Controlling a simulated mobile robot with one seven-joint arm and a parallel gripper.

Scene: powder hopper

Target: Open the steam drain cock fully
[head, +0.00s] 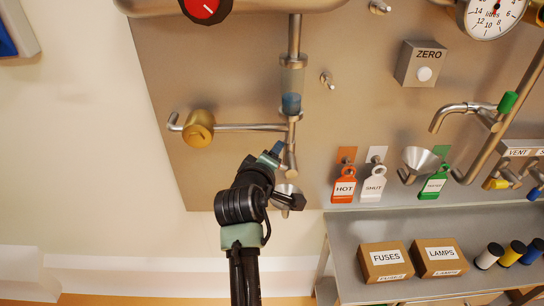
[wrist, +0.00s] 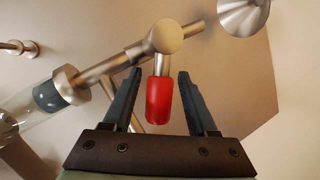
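A small cock (wrist: 165,37) with a red-sleeved lever (wrist: 158,100) shows in the wrist view, on a metal pipe below a sight glass (wrist: 25,105). I see no label on it. The lever points down in that view, crosswise to the pipe. My gripper (wrist: 160,88) is open, with one dark finger on each side of the red sleeve. Gaps show on both sides, so it is not clamped. In the head view my gripper (head: 275,150) is at the pipe below the sight glass (head: 292,85), and it hides the lever.
A funnel (wrist: 243,14) lies beyond the cock. A brass fitting (head: 199,128) on a side pipe is at the left. HOT (head: 344,189) and SHUT (head: 374,189) tags hang to the right. A shelf (head: 345,235) with boxes stands below right.

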